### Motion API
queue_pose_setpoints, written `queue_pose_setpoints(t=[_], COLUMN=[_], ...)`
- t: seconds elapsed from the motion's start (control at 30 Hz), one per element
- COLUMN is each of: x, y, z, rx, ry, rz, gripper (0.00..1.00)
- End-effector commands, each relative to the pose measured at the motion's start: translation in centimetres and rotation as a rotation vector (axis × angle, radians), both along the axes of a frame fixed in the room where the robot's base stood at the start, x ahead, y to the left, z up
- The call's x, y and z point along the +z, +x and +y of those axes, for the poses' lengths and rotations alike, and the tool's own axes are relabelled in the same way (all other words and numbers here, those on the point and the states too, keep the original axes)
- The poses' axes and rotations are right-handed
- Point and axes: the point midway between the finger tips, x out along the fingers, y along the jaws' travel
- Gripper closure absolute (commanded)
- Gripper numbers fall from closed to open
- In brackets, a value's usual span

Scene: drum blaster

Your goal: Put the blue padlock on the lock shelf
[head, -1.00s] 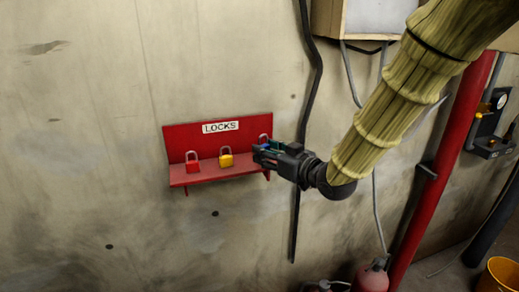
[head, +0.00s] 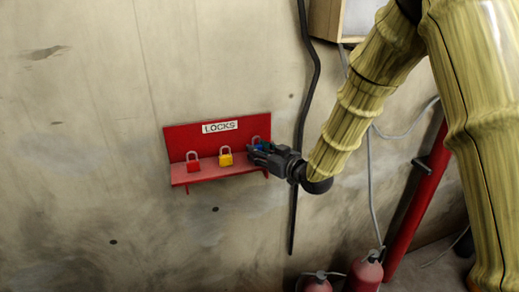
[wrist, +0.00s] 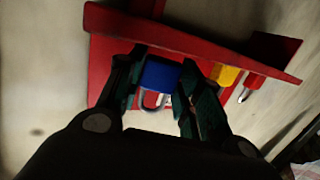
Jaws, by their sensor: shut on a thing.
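The blue padlock (wrist: 160,74) is between the fingers of my gripper (wrist: 158,82) in the wrist view, with its shackle showing beside its body. My gripper (head: 257,150) is shut on it at the right end of the red lock shelf (head: 205,170), which carries a "LOCKS" label. In the head view only a small part of the blue padlock (head: 261,147) shows past my fingers. I cannot tell whether it touches the shelf floor.
A red padlock (head: 193,163) and a yellow padlock (head: 226,157) stand on the shelf to the left of my gripper. A black cable (head: 301,120) runs down the wall just right of the shelf. Fire extinguishers (head: 366,272) stand low at right.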

Motion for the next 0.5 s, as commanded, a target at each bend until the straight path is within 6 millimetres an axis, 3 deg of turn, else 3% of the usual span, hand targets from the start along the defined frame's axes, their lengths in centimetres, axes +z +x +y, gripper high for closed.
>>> queue_pose_setpoints(t=[0.5], x=[-0.62], y=[0.02], z=[-0.02], rx=[0.0], ry=[0.001], rz=[-0.002], gripper=[0.84])
